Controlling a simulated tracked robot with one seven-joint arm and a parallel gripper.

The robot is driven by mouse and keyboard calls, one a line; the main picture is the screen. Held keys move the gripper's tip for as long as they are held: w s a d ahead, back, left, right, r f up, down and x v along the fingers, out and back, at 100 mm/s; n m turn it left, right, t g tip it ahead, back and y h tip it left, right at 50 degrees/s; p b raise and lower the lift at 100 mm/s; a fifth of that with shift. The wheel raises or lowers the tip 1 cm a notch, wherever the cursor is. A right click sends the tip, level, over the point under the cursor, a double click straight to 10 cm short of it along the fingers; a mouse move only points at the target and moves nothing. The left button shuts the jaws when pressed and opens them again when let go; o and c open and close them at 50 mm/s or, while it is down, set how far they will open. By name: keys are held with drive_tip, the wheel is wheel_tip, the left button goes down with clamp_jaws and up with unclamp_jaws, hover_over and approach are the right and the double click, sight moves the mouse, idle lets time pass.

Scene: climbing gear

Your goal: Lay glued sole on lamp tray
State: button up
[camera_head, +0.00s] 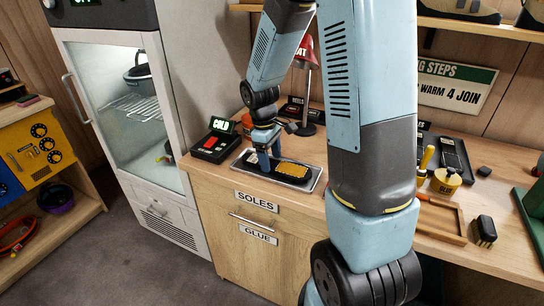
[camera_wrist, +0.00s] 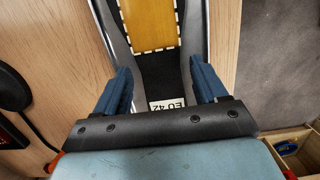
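A dark sole with a yellow patch (camera_head: 294,170) lies in or just over a shallow grey-rimmed tray (camera_head: 318,181) on the bench. In the wrist view, the sole's yellow patch (camera_wrist: 149,22) has a dashed pale border, and a white "EU 42" label sits at the near end. My gripper (camera_head: 266,163) is low over the sole's left end. In the wrist view, the gripper's blue fingers (camera_wrist: 162,82) stand apart, one on each side of that end. Whether they press on it is unclear. A red heat lamp (camera_head: 308,50) stands behind the tray, partly hidden by my arm.
A control box with a lit "COLD" sign (camera_head: 222,125) and red button stands left of the tray. A yellow glue pot (camera_head: 445,182), a wooden tray (camera_head: 440,219) and a dark brush-like block (camera_head: 483,232) are at right. A glass-door cabinet (camera_head: 125,95) adjoins the bench's left.

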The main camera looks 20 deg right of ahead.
drive_tip(key=shift+o, duration=0.5)
wheel_tip(320, 180, up, 12)
drive_tip(key=w+a, duration=0.1)
drive_tip(key=s+r+m+t, duration=0.3)
drive_tip(key=s+r, duration=0.3)
drive_tip(key=s, duration=0.4)
drive_tip(key=s+d+r+m+t+y, duration=0.1)
drive_tip(key=s+r+m+t, duration=0.2)
drive_tip(key=s+r+m, duration=0.3)
drive_tip(key=s, duration=0.5)
drive_tip(key=shift+d+r+t, duration=0.25)
drive_tip(key=shift+r+t, duration=0.1)
drive_tip(key=shift+t, duration=0.05)
